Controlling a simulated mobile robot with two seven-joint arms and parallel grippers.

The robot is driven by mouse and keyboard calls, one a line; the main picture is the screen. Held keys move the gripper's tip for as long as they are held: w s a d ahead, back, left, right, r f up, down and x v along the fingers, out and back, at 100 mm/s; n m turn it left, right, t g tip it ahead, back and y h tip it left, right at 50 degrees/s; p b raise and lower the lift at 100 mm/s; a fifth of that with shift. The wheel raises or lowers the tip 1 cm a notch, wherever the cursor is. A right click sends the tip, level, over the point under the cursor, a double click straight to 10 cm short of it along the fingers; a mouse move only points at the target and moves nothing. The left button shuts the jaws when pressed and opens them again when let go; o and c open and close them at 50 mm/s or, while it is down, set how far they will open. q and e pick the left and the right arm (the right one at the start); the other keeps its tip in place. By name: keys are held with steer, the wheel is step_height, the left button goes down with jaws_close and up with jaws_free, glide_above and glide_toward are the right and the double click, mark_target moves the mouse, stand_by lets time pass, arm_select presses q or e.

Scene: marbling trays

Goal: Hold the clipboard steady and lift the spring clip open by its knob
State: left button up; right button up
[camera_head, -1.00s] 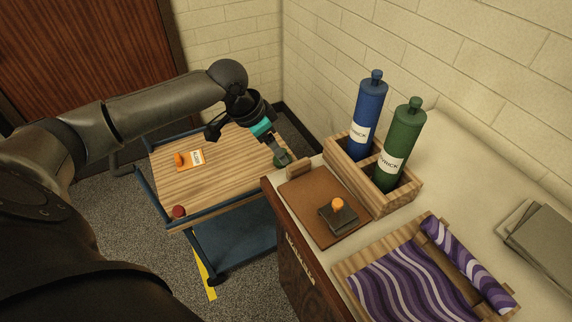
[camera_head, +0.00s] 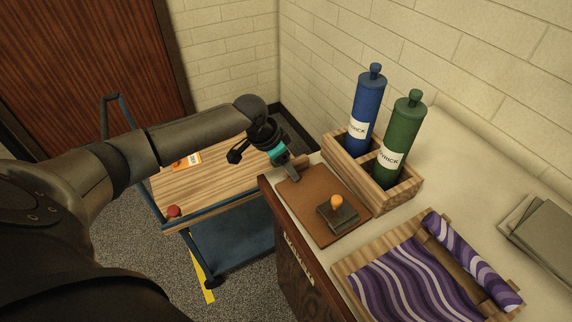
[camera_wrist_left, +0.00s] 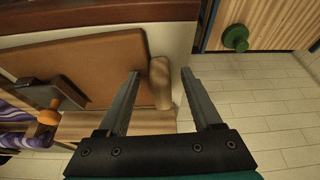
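The brown clipboard (camera_head: 308,207) lies flat on the counter, and it also shows in the left wrist view (camera_wrist_left: 95,60). Its dark spring clip (camera_head: 345,219) carries an upright orange knob (camera_head: 337,202); both show at the left of the wrist view, the clip (camera_wrist_left: 35,92) and the knob (camera_wrist_left: 47,118). A wooden end block (camera_wrist_left: 160,82) stands at the clipboard's far short edge. My left gripper (camera_wrist_left: 160,72) is open, with its two fingers on either side of this block and visible gaps. In the head view my left gripper (camera_head: 282,161) is at that edge, partly hiding the block. My right gripper is not in view.
A wooden rack (camera_head: 407,192) holds a blue bottle (camera_head: 367,110) and a green bottle (camera_head: 400,140) right beside the clipboard. A tray (camera_head: 350,265) with purple marbled sheet lies in front. A cart (camera_head: 215,190) stands left of the counter.

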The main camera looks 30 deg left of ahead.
arm_select(q)
jaws_close()
stand_by(0.3)
stand_by(0.7)
stand_by(1.1)
